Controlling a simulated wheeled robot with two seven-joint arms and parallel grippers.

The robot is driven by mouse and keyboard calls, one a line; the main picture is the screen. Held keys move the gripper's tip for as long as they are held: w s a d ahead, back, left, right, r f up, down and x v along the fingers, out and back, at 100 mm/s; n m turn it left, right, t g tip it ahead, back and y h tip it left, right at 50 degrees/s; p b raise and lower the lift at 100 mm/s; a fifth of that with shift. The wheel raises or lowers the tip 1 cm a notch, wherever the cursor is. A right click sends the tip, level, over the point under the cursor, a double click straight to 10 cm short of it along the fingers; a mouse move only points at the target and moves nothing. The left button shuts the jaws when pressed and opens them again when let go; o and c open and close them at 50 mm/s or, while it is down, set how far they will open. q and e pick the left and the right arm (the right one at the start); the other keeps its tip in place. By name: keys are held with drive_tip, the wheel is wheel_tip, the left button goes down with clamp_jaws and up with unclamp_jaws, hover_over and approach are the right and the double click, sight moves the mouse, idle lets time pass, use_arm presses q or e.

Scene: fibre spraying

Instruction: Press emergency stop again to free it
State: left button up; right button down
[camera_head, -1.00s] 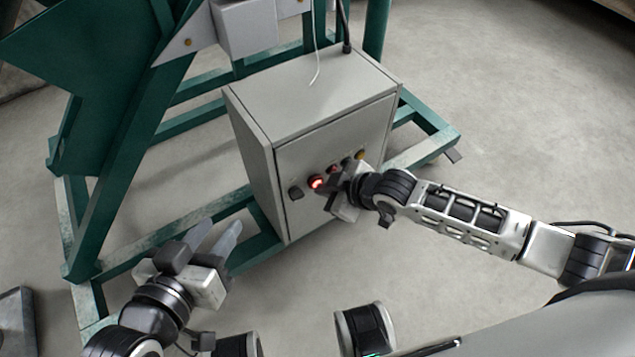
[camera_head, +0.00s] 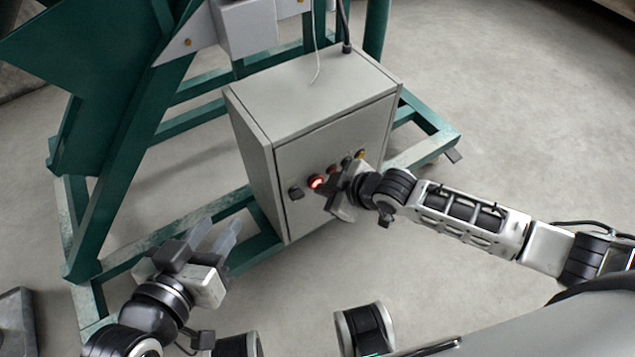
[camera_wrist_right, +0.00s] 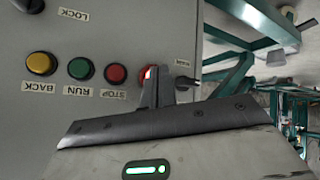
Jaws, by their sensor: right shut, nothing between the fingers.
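The emergency stop (camera_head: 317,183) is a red, lit button on the front door of the grey control cabinet (camera_head: 310,95). In the right wrist view the red button (camera_wrist_right: 147,71) is partly hidden behind my finger. My right gripper (camera_head: 330,188) is shut and empty, with its fingertips right by the emergency stop. In the right wrist view its shut fingers (camera_wrist_right: 155,82) overlap the button; I cannot tell whether they touch it. My left gripper (camera_head: 219,233) is open and empty, low to the left of the cabinet.
Beside the emergency stop are a red STOP button (camera_wrist_right: 115,73), a green RUN button (camera_wrist_right: 80,69), a yellow BACK button (camera_wrist_right: 40,63) and a black MAIN knob (camera_wrist_right: 187,81). A green steel frame (camera_head: 125,180) surrounds the cabinet. Concrete floor (camera_head: 510,110) is clear to the right.

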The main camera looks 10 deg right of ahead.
drive_tip(key=shift+w+a, duration=0.15)
drive_tip(key=shift+w, duration=0.25)
